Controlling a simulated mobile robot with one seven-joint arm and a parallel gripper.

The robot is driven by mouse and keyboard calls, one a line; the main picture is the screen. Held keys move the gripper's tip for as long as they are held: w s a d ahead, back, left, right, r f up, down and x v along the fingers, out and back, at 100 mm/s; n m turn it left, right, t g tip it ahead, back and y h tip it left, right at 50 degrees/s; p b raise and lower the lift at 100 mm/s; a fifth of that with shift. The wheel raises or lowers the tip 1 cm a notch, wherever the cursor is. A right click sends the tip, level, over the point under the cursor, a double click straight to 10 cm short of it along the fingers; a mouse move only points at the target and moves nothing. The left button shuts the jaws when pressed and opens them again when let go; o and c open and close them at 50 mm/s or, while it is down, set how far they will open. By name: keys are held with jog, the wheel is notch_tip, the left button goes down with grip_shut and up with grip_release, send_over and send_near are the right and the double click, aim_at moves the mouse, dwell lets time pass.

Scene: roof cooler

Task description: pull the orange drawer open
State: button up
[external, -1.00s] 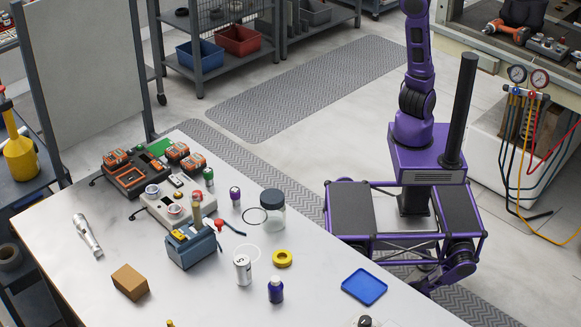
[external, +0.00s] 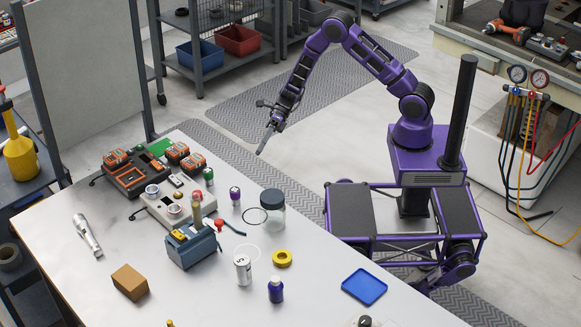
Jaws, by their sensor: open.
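I cannot make out an orange drawer in the external view. My gripper (external: 262,150) points down and to the left, in the air near the far edge of the workbench (external: 330,303). It is open, and nothing shows between its fingers. The finger gap is small at this distance.
On the bench are a battery tray (external: 130,180) with orange-black packs, a blue-grey tool box (external: 192,250), a clear jar (external: 273,222), a white can (external: 243,270), a yellow ring (external: 282,258), a blue tray (external: 364,287) and a cardboard box (external: 130,283).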

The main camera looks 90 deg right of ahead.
jog(key=w+a+f+m+t+b, duration=0.2)
jog(key=w+a+f+m+t, duration=0.2)
jog(key=w+a+m, duration=0.4)
jog(key=w+a+t, duration=0.1)
jog(key=w+a, duration=0.2)
jog(key=a, duration=0.1)
jog(key=shift+a+m+y, duration=0.15)
jog(key=shift+m+y, duration=0.25)
grip_shut()
dwell(1.3)
